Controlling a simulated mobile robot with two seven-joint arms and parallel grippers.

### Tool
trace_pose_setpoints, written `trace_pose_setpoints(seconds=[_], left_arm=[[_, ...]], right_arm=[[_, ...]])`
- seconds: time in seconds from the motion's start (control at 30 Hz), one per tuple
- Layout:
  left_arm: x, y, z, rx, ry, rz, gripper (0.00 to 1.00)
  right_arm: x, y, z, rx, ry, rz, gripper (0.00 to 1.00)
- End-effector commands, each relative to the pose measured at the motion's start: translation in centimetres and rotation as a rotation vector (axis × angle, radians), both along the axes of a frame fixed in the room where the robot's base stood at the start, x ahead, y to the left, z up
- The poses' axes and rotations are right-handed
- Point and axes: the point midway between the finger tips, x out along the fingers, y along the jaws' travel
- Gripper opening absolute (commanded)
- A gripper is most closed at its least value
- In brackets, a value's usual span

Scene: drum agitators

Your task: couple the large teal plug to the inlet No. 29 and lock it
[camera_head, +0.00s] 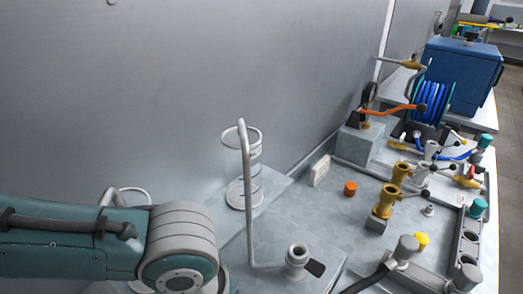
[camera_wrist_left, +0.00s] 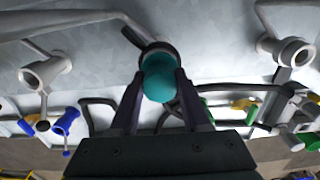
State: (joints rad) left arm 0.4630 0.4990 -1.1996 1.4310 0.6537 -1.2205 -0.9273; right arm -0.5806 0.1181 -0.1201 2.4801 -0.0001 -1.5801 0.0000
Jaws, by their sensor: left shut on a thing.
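In the left wrist view my left gripper (camera_wrist_left: 160,75) is shut on a rounded teal plug (camera_wrist_left: 158,86), with a finger on each side. A grey ring-shaped inlet (camera_wrist_left: 157,47) with a dark lever (camera_wrist_left: 132,37) lies directly beyond the plug. The plug overlaps the ring's near edge; I cannot tell whether it is seated. No inlet number is readable. In the head view my left arm enters from the left, and its gripper is out of frame. A grey inlet with a dark lever (camera_head: 315,268) stands at the lower middle there. My right gripper is not in view.
Other grey inlets (camera_wrist_left: 42,70) (camera_wrist_left: 290,50) flank the plug in the wrist view. In the head view, an upright pipe (camera_head: 245,180), a wire stand (camera_head: 243,195), brass fittings (camera_head: 388,198) and a blue hose reel (camera_head: 432,103) stand along the wall-side bench.

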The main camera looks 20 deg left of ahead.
Motion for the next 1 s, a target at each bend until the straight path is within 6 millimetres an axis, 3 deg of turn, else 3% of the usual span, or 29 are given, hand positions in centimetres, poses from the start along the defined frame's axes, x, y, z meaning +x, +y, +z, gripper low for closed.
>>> trace_pose_setpoints(seconds=[0.83, 0.87, 1.0], left_arm=[[0.01, -0.01, -0.70, 0.000, 0.000, 0.000, 0.00], [0.01, -0.01, -0.70, 0.000, 0.000, 0.000, 0.49], [0.01, 0.00, -0.69, 0.000, 0.000, 0.000, 0.65]], right_arm=[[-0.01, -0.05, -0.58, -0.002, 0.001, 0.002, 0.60], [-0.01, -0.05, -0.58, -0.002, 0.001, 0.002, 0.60], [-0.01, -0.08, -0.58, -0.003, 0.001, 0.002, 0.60]])
